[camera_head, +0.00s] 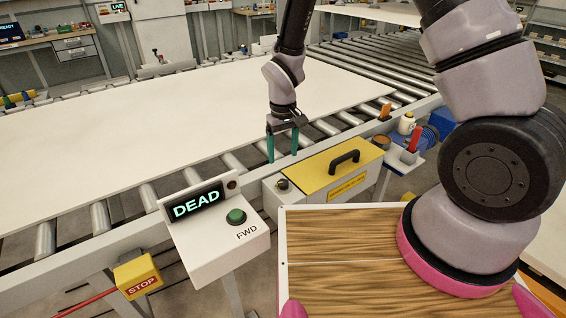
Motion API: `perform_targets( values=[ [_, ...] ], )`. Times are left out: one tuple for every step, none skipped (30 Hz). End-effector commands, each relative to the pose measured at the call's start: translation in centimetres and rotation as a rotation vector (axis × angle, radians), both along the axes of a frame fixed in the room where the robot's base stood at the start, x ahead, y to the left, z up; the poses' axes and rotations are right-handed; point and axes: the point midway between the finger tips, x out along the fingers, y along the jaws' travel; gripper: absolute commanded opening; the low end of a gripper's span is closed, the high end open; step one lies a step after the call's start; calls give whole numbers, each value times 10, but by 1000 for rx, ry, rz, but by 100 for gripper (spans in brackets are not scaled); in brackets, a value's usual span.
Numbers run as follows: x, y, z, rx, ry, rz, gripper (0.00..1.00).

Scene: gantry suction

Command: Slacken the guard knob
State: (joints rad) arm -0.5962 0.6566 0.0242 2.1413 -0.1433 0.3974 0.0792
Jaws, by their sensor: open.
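The guard knob (283,184) is a small dark round knob on top of a grey box (277,202), at the left end of the yellow guard lid (325,168). The lid lies flat and carries a black handle (344,160). My gripper (283,158) points down with its two teal fingers apart and nothing between them. In the picture it is just above the knob. I cannot tell its exact height or depth from the knob. The knob's markings are too small to read.
A control box with a "DEAD" display (196,203) and green FWD button (236,216) stands left of the knob. A yellow STOP box (138,277) is lower left. A large white sheet (150,130) lies on the rollers. A small tray with a red-handled tool (414,139) is right.

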Motion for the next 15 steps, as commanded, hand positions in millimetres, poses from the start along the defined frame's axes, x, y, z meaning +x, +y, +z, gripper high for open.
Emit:
perform_targets(
  values=[
    [0, 0, 3, 0, -1, 0, 79],
    [0, 0, 4, 0, -1, 0, 79],
    [0, 0, 5, 0, -1, 0, 79],
    [0, 0, 5, 0, 0, 0, 79],
    [0, 0, 5, 0, 0, 0, 79],
    [0, 0, 5, 0, 0, 0, 79],
    [0, 0, 5, 0, 0, 0, 79],
    [0, 0, 5, 0, 0, 0, 79],
    [0, 0, 5, 0, 0, 0, 79],
    [0, 0, 5, 0, 0, 0, 79],
    [0, 0, 5, 0, 1, -3, 79],
    [-1, 0, 5, -2, 1, -22, 79],
    [-1, -1, 4, -4, 2, -53, 79],
    [-2, -1, 3, -7, 4, -103, 79],
    [-3, -2, 3, -12, 8, -198, 79]
  ],
)
